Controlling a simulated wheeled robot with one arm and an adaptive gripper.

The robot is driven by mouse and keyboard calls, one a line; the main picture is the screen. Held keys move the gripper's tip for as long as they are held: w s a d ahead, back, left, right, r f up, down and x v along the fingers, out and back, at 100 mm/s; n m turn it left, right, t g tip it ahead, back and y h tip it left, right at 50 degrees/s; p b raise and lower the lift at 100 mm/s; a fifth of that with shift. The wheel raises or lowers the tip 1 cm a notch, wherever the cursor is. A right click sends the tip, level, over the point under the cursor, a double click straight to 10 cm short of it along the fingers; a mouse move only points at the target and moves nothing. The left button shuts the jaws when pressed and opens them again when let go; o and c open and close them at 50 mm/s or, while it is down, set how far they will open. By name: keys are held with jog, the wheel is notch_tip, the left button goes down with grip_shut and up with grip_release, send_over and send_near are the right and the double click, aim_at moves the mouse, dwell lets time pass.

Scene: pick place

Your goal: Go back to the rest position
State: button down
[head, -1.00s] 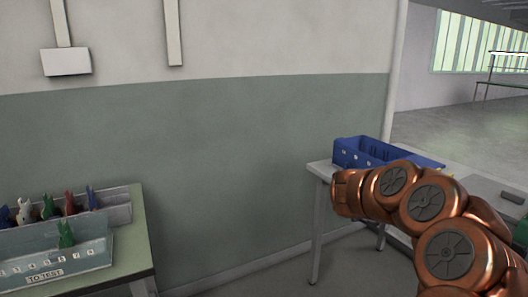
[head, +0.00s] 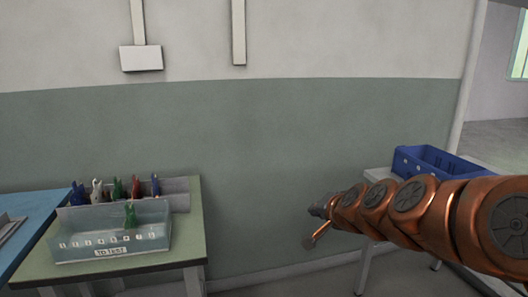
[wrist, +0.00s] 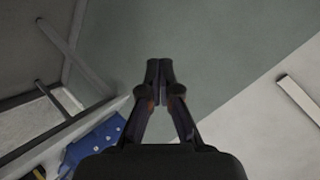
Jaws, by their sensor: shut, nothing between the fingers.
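My gripper (wrist: 160,80) is shut in the wrist view, its two fingertips together with nothing between them. Behind the fingertips is the green lower part of the wall. In the head view my gripper (head: 318,212) is small and dark at the end of my copper arm, which reaches in from the right. It is in the air in front of the wall, between the two tables and apart from both.
A green-topped table (head: 190,240) at left holds a grey bin labelled "TO TEST" (head: 115,240) and several coloured items. A blue table (head: 30,215) is at far left. A blue crate (head: 440,163) stands on a table behind my arm. The floor between is clear.

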jog(key=s+a+f+n+g, duration=0.1)
jog(key=s+f+n+g, duration=0.2)
jog(key=s+f, duration=0.35)
jog(key=s+a+f+n+g, duration=0.2)
jog(key=s+f+g, duration=0.2)
jog(key=s, duration=0.6)
jog(key=s+d+f+n+g+h, duration=0.2)
jog(key=s+d+g, duration=0.2)
jog(key=s, duration=0.7)
jog(key=s+d+f+n+g+h, duration=0.1)
jog(key=s+d+f+g, duration=0.2)
jog(key=s, duration=0.9)
jog(key=s+p+v, duration=0.2)
jog(key=p+v, duration=0.9)
jog(key=v, duration=0.1)
jog(key=s+d+r+p+v, duration=0.1)
jog(key=s+p+v, duration=0.2)
jog(key=p+v, duration=0.9)
jog(key=shift+s+r+t+p, duration=0.3)
jog(key=shift+s+r+t, duration=0.1)
jog(key=shift+r, duration=0.1)
